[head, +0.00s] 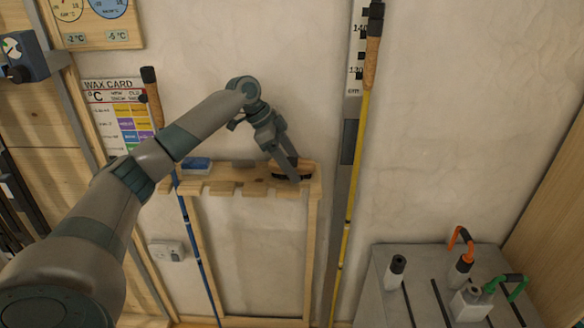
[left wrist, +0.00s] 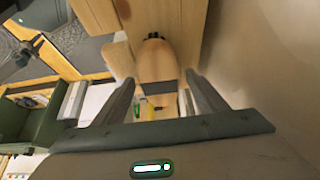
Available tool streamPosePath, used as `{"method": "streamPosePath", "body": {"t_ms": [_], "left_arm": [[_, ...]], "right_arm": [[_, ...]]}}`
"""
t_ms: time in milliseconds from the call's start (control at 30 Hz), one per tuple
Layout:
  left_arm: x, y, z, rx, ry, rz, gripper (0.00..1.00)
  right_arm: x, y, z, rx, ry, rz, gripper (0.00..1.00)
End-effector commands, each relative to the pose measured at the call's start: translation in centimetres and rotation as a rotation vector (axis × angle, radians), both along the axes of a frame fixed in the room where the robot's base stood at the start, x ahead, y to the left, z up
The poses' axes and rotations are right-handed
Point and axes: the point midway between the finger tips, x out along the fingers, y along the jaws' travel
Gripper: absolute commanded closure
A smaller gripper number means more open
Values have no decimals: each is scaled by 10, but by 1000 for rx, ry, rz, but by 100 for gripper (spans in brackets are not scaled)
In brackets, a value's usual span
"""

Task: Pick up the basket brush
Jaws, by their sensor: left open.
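A dark brush (head: 306,175), which I take to be the basket brush, lies at the right end of the wooden wall rack (head: 222,188). My left gripper (head: 294,172) is open and reaches down to it from above, its fingers partly hiding it. In the left wrist view, a rounded wooden piece with a dark tip (left wrist: 155,60), seemingly the brush, shows ahead of the spread fingers of the left gripper (left wrist: 165,95). I cannot tell whether the fingers touch it. My right gripper is not in view.
A blue block-like item (head: 197,164) lies at the rack's left end. A blue ski pole (head: 196,240) leans left, and a yellow pole (head: 354,175) stands right of the rack. A grey bench (head: 400,295) with bottles and coloured clips is lower right.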

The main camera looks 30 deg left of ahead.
Motion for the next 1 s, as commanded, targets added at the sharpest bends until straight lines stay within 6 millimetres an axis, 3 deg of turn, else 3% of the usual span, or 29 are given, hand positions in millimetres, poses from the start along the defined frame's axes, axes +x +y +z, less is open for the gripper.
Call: {"method": "streamPosePath", "body": {"t_ms": [233,433,767,1000], "left_arm": [[0,0,0,0,0,0,34],[0,0,0,0,0,0,82],[0,0,2,0,-1,0,82],[1,0,22,0,-3,-1,82]], "right_arm": [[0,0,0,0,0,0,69],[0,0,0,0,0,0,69],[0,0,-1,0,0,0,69],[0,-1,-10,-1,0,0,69]]}}
